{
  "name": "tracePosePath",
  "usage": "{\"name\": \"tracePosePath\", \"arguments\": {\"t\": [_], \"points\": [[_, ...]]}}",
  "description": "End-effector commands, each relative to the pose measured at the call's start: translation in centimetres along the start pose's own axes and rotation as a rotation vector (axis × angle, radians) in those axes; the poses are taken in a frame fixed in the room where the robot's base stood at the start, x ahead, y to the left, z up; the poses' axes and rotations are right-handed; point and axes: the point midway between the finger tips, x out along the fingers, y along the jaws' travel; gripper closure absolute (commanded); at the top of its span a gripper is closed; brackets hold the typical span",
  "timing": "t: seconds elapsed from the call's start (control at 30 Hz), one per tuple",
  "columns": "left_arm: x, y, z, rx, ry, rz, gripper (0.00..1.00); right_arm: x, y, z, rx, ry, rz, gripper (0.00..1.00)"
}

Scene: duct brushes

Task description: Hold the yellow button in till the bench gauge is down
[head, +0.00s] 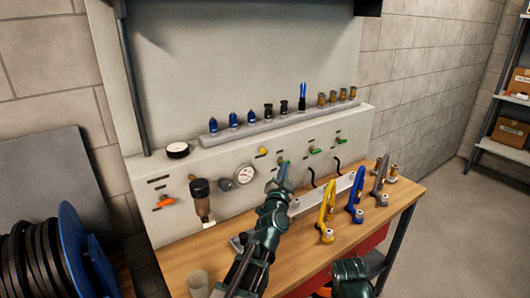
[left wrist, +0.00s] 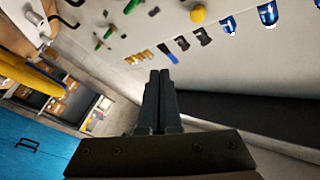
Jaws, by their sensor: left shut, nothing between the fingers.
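The yellow button (head: 263,151) is on the pale sloped panel at the back of the bench. It also shows near the top of the left wrist view (left wrist: 198,14). The round white bench gauge (head: 244,174) is on the panel, below and left of the button; its needle is too small to read. My left gripper (head: 285,166) is shut and empty in front of the panel, with its tips to the right of and below the button in the head view. In the left wrist view its shut fingers (left wrist: 160,76) appear apart from the button.
Green-handled valves (head: 315,151) and an orange-handled valve (head: 166,201) are on the panel. A rail (head: 215,138) of blue, black and brass fittings runs above. Yellow (head: 326,215), blue (head: 355,196) and grey (head: 379,181) tools stand right on the wooden bench. A hose reel (head: 75,250) is left.

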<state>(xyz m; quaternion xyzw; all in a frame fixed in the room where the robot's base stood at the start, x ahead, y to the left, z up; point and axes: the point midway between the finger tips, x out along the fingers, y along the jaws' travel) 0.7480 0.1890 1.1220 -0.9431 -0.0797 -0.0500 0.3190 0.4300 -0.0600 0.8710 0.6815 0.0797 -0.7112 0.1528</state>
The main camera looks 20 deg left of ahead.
Motion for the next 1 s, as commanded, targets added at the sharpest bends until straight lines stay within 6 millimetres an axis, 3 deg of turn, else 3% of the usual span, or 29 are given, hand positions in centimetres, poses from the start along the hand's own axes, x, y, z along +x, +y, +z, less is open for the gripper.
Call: {"name": "tracePosePath", "arguments": {"t": [0.17,0.7,1.0], "points": [[0.5,-0.3,0.3,0.001,0.000,0.000,1.00,0.0,0.0,0.0,0.000,0.000,0.000,0.50],[5.0,-3.5,3.5,0.002,0.000,0.001,1.00,0.0,0.0,0.0,0.000,0.000,0.000,0.50],[6.1,-4.3,4.4,0.000,0.000,0.001,1.00,0.0,0.0,0.0,0.000,0.000,0.000,0.50]]}}
